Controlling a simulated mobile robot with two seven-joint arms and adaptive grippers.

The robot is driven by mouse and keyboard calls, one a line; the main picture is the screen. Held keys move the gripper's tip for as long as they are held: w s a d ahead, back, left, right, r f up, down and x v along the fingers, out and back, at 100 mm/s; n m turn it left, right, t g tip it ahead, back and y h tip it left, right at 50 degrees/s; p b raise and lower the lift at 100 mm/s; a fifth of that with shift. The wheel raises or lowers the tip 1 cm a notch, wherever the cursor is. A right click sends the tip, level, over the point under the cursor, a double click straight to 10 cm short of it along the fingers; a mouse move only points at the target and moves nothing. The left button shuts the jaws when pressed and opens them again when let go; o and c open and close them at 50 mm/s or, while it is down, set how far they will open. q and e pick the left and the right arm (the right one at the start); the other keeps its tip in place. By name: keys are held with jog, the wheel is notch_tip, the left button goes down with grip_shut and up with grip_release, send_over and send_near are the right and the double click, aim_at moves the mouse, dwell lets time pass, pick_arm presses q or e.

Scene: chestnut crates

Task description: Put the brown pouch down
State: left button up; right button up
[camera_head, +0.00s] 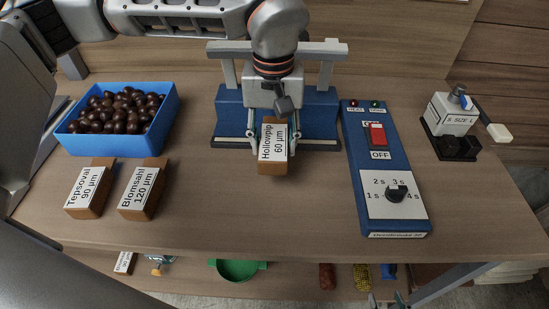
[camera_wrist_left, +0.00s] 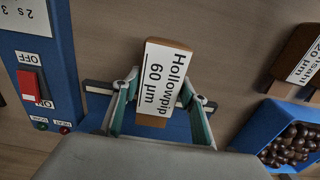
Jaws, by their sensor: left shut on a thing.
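The brown pouch (camera_head: 273,166), with a white label reading "Hollowpip 60 µm", is between the fingers of my left gripper (camera_head: 270,143), in front of the blue machine with the grey frame. My left gripper is shut on it. In the left wrist view the pouch (camera_wrist_left: 152,121) sits between the two green-padded fingers (camera_wrist_left: 160,105), label facing the camera. I cannot tell whether its underside touches the table. Two fingertips of my right gripper (camera_head: 387,301) show apart at the bottom edge, with nothing seen between them.
Two other brown pouches, Tepsoval (camera_head: 90,188) and Blomsahl (camera_head: 143,189), lie at left. Behind them is a blue crate (camera_head: 122,141) of chestnuts. The blue sealer (camera_head: 229,110) stands behind my left gripper, its control box (camera_head: 357,152) to the right. Bare table lies in front.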

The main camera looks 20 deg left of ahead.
aim_at(274, 140)
pick_arm(q)
jog(key=shift+f, duration=2.6)
jog(key=shift+f, duration=0.15)
jog(key=o, duration=1.2)
jog(key=shift+o, duration=0.2)
notch_tip(274, 140, up, 12)
jog(key=shift+r+p, duration=0.2)
jog(key=shift+p, duration=0.25)
